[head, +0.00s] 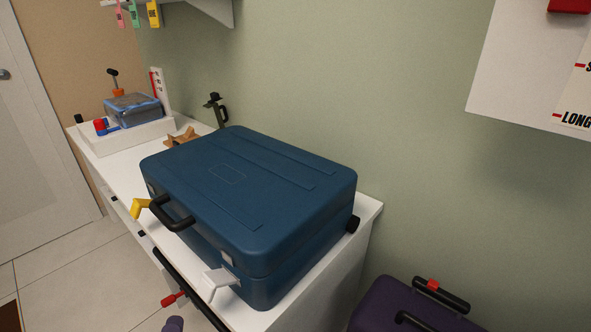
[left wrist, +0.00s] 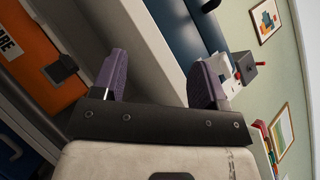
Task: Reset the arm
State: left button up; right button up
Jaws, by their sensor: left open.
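In the head view, a purple fingertip of my left gripper (head: 173,324) shows at the bottom edge, below and in front of the white cabinet; the rest of that arm is out of frame. In the left wrist view, my left gripper (left wrist: 158,82) has its two purple fingers spread wide with nothing held between them. The white cabinet's edge lies beyond the fingers. A closed blue suitcase (head: 245,185) lies flat on the white cabinet (head: 115,155) and partly shows in the wrist view (left wrist: 180,40). My right gripper is in neither view.
A purple case (head: 400,305) stands at lower right. An orange panel (left wrist: 50,50) shows left in the wrist view.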

pick_arm(q)
jog(key=w+a+f+n+g+y, duration=0.1)
jog(key=a+f+n+g+y, duration=0.3)
jog(key=n, duration=0.5)
jog(key=w+a+f+n+g+y, duration=0.1)
jog(key=a+n+g+y, duration=0.3)
jog(key=n, duration=0.5)
jog(key=s+d+r+n+g+h+p, duration=0.3)
jog(key=s+d+r+g+p, duration=0.25)
jog(key=s+p, duration=0.2)
jog(key=s+d+r+n+g+h+p, duration=0.2)
jog(key=s+d+r+g+h+p, duration=0.25)
jog(key=s, duration=0.45)
jog(key=s+d+r+m+g+y+p, duration=0.1)
jog(key=s+d+r+m+g+p, duration=0.2)
jog(key=s+r+p, duration=1.45)
notch_tip(320, 180, up, 33)
jog(key=w+n+g+p, duration=0.1)
jog(key=w+p, duration=0.1)
jog(key=p, duration=3.8)
jog(key=shift+w+p, duration=0.35)
